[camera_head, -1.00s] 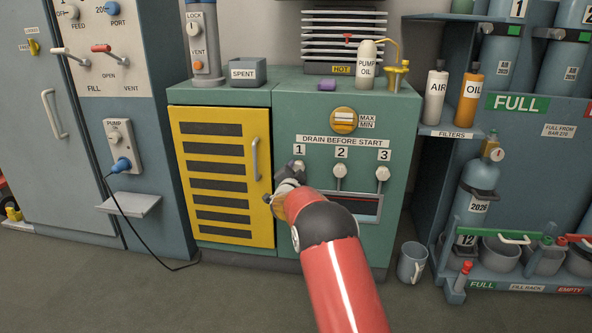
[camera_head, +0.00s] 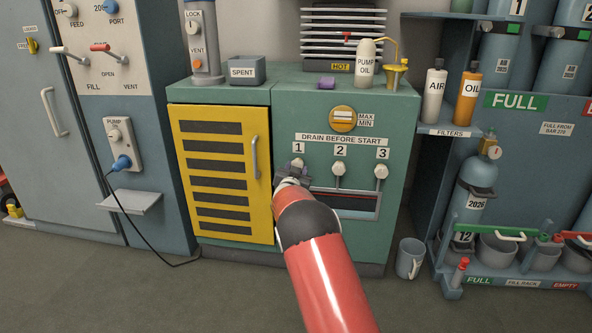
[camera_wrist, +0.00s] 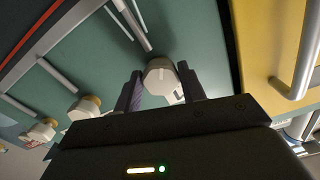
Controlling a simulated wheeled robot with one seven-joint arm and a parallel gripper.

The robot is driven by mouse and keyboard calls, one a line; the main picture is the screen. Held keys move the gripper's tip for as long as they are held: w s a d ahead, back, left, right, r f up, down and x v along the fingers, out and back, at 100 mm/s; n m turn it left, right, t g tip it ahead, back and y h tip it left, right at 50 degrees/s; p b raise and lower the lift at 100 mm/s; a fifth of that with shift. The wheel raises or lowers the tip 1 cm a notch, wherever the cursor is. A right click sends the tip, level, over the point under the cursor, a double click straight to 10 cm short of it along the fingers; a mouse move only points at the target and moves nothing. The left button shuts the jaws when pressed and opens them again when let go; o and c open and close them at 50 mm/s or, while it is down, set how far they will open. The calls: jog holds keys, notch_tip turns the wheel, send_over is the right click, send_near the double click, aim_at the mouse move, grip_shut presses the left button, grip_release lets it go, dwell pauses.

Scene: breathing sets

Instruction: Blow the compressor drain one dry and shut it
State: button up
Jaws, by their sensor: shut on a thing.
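The drain one knob (camera_head: 298,163) is on the green compressor cabinet front, below the label 1. In the wrist view the pale knob (camera_wrist: 160,77) sits between the two dark fingers. My gripper (camera_wrist: 160,88) is shut on this knob; in the head view my gripper (camera_head: 293,174) is at drain one, partly hidden by my red arm. The drain two knob (camera_head: 339,169) and drain three knob (camera_head: 381,172) stand to its right. A dark tray with a red line (camera_head: 345,203) lies below the drains, its left part hidden by my arm.
A yellow louvred door (camera_head: 222,175) with a vertical handle (camera_head: 255,158) is close left of my gripper. The pump oil bottle (camera_head: 366,64) and spent bin (camera_head: 247,70) stand on the cabinet top.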

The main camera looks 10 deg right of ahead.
jog(key=shift+f, duration=0.1)
jog(key=o, duration=1)
jog(key=shift+c, duration=0.2)
jog(key=v, duration=0.7)
jog(key=shift+s+a, duration=0.15)
jog(key=shift+s, duration=0.2)
